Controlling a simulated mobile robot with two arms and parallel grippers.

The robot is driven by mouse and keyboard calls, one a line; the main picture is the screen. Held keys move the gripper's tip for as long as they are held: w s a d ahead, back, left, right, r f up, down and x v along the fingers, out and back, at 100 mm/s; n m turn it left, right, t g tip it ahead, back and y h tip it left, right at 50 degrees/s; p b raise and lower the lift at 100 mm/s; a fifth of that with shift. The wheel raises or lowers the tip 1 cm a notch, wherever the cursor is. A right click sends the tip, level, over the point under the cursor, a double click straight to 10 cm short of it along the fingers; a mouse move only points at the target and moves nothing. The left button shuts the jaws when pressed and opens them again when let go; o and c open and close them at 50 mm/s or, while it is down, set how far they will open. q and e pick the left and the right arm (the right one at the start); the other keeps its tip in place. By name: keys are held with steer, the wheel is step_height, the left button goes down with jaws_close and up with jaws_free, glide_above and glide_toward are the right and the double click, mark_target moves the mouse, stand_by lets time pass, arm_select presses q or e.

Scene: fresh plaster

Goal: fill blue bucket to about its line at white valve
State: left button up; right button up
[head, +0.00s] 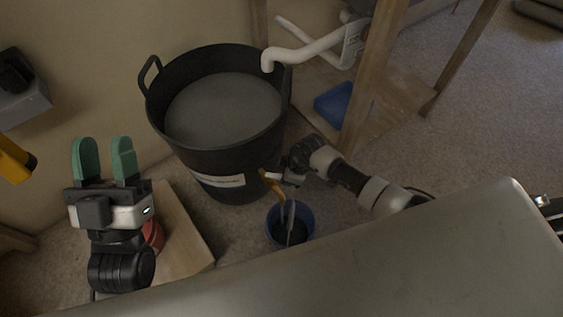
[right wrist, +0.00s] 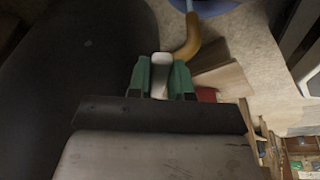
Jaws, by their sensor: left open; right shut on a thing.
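The blue bucket (head: 273,232) stands on the floor in front of a large black tub (head: 225,180). Its inside looks dark; I cannot make out its line or level. A thin grey strip crosses its opening, handle or stream I cannot tell. A yellow-brown spout (head: 274,187) comes from the tub above the bucket; it also shows in the right wrist view (right wrist: 188,45). My right gripper (right wrist: 161,78) is shut on the white valve handle (right wrist: 160,62) beside the spout. The bucket's edge (right wrist: 208,8) shows at the top there. My left gripper (head: 104,158) is open and empty, left of the tub.
The tub holds grey liquid or paste (head: 225,108). A white pipe (head: 310,50) reaches over its rim. A wooden rack (head: 367,85) stands at right with a blue container (head: 333,103). A wooden board (head: 185,235) and red object (head: 153,236) lie near my left gripper.

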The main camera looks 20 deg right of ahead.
steer(key=shift+s+a+r+m+p, duration=0.3)
steer(key=shift+m+p, duration=0.3)
steer(key=shift+p, duration=0.3)
arm_select(q)
step_height(320, 180, down, 11)
steer(key=w+a+g+y+p, duration=0.1)
steer(key=w+g+y, duration=0.1)
steer(key=g, duration=0.8)
steer(key=shift+w+a+y+p, duration=0.25)
steer(key=shift+y+p, duration=0.1)
steer(key=shift+y, duration=0.25)
arm_select(e)
steer(key=shift+s+a+f+m+t, duration=0.2)
steer(key=shift+f+m+t, duration=0.1)
steer(key=shift+m, duration=0.4)
arm_select(q)
steer(key=shift+r, duration=0.1)
arm_select(e)
steer(key=shift+d, duration=0.3)
stand_by(3.9)
